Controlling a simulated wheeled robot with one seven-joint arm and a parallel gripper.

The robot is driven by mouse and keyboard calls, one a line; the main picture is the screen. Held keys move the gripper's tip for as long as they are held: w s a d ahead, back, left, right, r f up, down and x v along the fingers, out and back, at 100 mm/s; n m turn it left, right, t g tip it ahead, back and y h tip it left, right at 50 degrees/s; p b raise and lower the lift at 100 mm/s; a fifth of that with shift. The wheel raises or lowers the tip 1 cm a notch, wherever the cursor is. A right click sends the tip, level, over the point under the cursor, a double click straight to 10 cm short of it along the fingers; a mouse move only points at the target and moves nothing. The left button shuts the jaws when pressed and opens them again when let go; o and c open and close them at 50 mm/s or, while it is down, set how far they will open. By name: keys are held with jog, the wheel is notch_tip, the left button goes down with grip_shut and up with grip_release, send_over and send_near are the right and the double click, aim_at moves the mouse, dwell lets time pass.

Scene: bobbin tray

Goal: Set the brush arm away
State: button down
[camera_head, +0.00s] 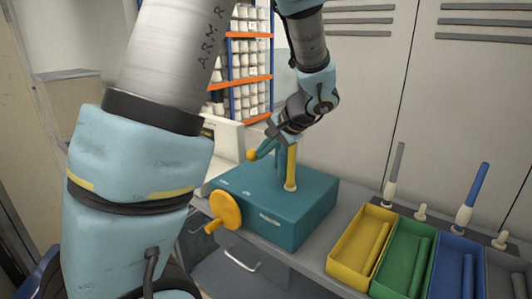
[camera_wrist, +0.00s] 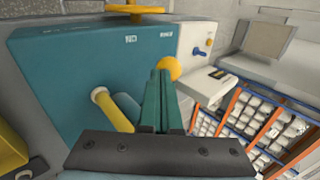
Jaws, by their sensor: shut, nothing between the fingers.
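A teal machine box (camera_head: 275,200) stands on the bench, with a yellow crank wheel (camera_head: 226,210) on its front. A yellow post (camera_head: 291,168) rises from its top, with a teal post (camera_head: 280,160) beside it. A yellow ball knob (camera_head: 252,155) shows at the tips of my gripper (camera_head: 258,152); in the wrist view the knob (camera_wrist: 170,67) lies just beyond the closed green fingers (camera_wrist: 162,85). I cannot tell whether they touch. The brush arm is not clearly told apart; the knob may belong to it, its stem hidden by my fingers. My gripper is shut and empty.
Yellow (camera_head: 358,245), green (camera_head: 402,258) and blue (camera_head: 456,268) trays stand on the bench at right, with upright handled tools behind them. A rack of white bobbins (camera_head: 250,70) stands at the back. Grey lockers (camera_head: 380,100) close off the rear.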

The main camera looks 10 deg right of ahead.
jog(key=w+a+m+t+h+b, duration=0.1)
jog(key=w+a+m+h+b, duration=0.2)
jog(key=w+a+m+b, duration=0.2)
jog(key=shift+w+a+t, duration=0.4)
jog(key=shift+w+a, duration=0.6)
jog(key=shift+a, duration=1)
